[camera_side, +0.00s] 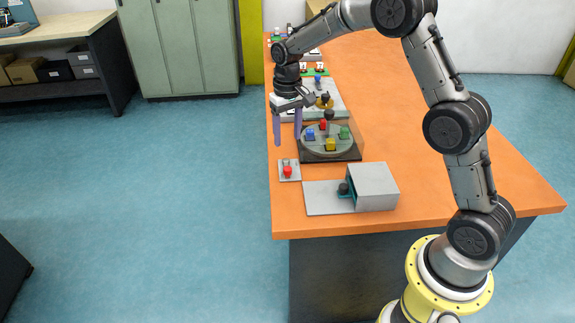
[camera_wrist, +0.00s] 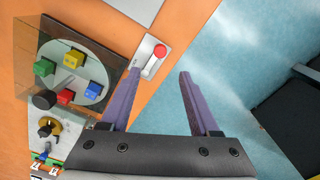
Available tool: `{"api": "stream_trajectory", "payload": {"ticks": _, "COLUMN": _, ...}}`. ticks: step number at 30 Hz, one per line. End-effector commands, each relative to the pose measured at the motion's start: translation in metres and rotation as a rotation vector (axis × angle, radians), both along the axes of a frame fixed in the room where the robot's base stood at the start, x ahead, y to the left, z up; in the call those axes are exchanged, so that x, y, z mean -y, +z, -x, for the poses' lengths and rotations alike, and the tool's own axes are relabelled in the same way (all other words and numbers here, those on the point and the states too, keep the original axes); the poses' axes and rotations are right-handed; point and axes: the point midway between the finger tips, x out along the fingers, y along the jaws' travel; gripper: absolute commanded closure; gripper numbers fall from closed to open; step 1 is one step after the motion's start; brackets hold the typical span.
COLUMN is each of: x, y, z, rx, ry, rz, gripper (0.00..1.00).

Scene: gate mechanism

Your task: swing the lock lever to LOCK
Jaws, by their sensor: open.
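My gripper (camera_side: 288,136) hangs off the left edge of the orange table, beside the turntable, with its two purple fingers apart and nothing between them. It also shows in the wrist view (camera_wrist: 160,76), with blue floor between the fingers. A pale panel (camera_side: 338,92) with a gold knob (camera_side: 323,102) and a black knob stands behind the turntable. In the wrist view the gold part (camera_wrist: 48,125) is at the lower left, clear of the fingers.
A round turntable (camera_side: 342,149) carries red, blue, green and yellow blocks. A grey box (camera_side: 374,186) stands in front. The table's right side (camera_side: 400,120) is clear.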

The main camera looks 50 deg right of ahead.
Motion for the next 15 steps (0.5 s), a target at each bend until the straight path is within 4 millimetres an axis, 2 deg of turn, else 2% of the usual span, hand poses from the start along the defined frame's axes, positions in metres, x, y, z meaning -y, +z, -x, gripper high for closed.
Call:
{"api": "stream_trajectory", "payload": {"ticks": 1, "x": 0.000, "y": -0.011, "z": 0.001, "rx": -0.005, "ry": 0.000, "rz": -0.001, "gripper": 0.38}}
{"api": "stream_trajectory", "payload": {"ticks": 9, "x": 0.000, "y": -0.064, "z": 0.001, "rx": -0.004, "ry": 0.001, "rz": 0.000, "gripper": 0.38}}
{"api": "stream_trajectory", "payload": {"ticks": 15, "x": 0.000, "y": -0.095, "z": 0.001, "rx": -0.003, "ry": 0.001, "rz": 0.000, "gripper": 0.38}}
